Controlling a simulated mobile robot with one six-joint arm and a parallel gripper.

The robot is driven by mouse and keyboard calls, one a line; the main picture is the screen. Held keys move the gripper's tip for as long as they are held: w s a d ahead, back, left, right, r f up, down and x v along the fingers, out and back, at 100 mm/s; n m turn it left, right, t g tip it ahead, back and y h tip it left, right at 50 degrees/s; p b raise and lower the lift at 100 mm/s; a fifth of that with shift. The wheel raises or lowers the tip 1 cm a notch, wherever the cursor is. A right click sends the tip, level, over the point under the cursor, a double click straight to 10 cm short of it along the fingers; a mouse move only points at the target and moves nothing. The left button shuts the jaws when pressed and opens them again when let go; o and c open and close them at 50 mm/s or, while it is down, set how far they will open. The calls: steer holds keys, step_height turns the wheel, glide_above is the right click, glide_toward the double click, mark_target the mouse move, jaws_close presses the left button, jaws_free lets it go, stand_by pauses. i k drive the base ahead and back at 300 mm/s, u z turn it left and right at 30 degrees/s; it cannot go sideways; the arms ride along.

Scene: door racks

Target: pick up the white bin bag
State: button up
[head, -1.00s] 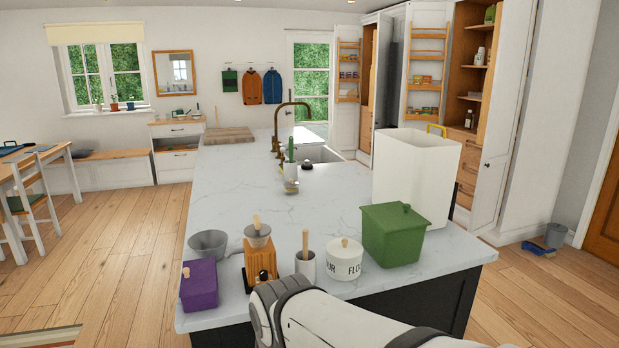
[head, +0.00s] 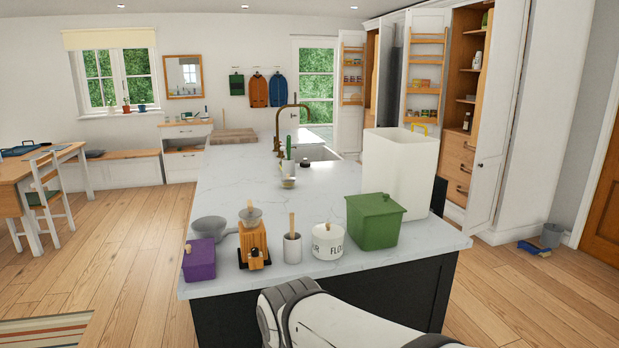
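A tall white square-sided form (head: 397,170), which looks like the white bin bag, stands upright on the right side of the marble-topped island (head: 300,215). A white link of my own arm comes in at the bottom of the view, in front of the island's near edge. My gripper is out of view.
On the island's near end stand a purple box (head: 199,260), a wooden grinder (head: 253,243), a utensil pot (head: 292,249) and a flour jar (head: 328,241). Open pantry doors stand at the back right. A grey bucket (head: 551,235) and blue dustpan (head: 533,248) are on the floor.

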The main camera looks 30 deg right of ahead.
mark_target(400, 164)
steer(key=z, duration=0.05)
steer(key=k, duration=0.1)
steer(key=u, duration=2.75)
steer(key=k, duration=1.65)
steer(key=z, duration=3.05)
steer(key=i, duration=0.9)
steer(key=u, duration=0.05)
